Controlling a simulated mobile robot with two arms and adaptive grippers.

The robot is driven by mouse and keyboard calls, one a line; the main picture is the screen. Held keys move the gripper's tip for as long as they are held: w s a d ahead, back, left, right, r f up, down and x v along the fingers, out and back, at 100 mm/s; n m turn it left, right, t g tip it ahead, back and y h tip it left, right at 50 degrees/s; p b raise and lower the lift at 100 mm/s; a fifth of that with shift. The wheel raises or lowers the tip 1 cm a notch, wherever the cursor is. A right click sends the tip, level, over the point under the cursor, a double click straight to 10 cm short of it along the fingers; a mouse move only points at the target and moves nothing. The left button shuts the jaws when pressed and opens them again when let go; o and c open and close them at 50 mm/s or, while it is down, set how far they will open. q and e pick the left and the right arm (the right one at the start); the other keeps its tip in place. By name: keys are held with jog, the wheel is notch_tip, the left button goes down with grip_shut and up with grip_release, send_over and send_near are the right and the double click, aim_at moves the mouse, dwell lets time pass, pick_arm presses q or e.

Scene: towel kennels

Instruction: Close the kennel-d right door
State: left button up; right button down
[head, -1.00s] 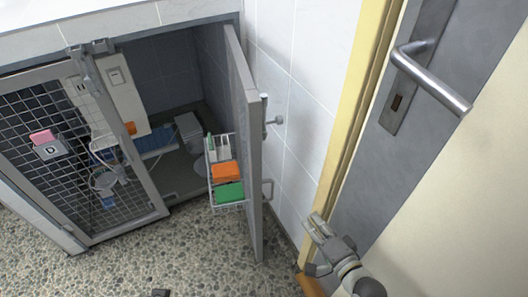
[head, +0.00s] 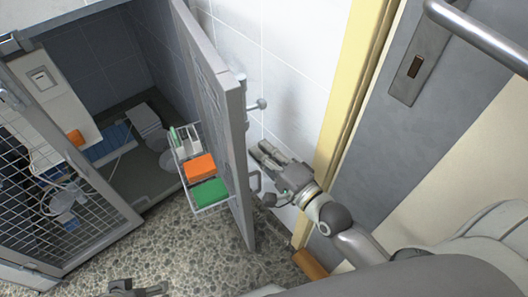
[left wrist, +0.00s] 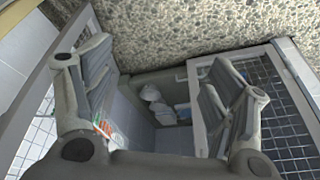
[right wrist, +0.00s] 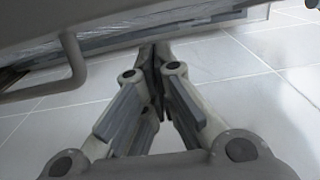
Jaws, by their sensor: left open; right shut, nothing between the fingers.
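The right kennel door (head: 222,130) is a grey panel that stands wide open beside the white tiled wall, with a basket holding orange and green items on its inner side. Its handle (head: 255,182) is on the outer face and also shows in the right wrist view (right wrist: 74,58). My right gripper (head: 258,150) is shut and empty, in the gap between the door's outer face and the wall. My left gripper (head: 135,288) shows only at the bottom edge of the head view. In the left wrist view (left wrist: 152,95) it is open, with nothing between its fingers.
The kennel's left mesh door (head: 40,170) stands at the left. Inside the kennel are a white container (head: 146,120) and a blue item (head: 110,140). The speckled floor (head: 160,240) in front is clear.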

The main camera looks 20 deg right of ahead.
pick_arm(q)
jog(key=w, duration=0.1)
jog(key=w+t+b, duration=0.1)
jog(key=w, duration=0.1)
jog(key=shift+w+d+t, duration=0.1)
jog(key=shift+d+t, duration=0.2)
jog(key=shift+d, duration=0.1)
pick_arm(e)
jog(key=x, duration=0.7)
jog(key=shift+f, duration=0.1)
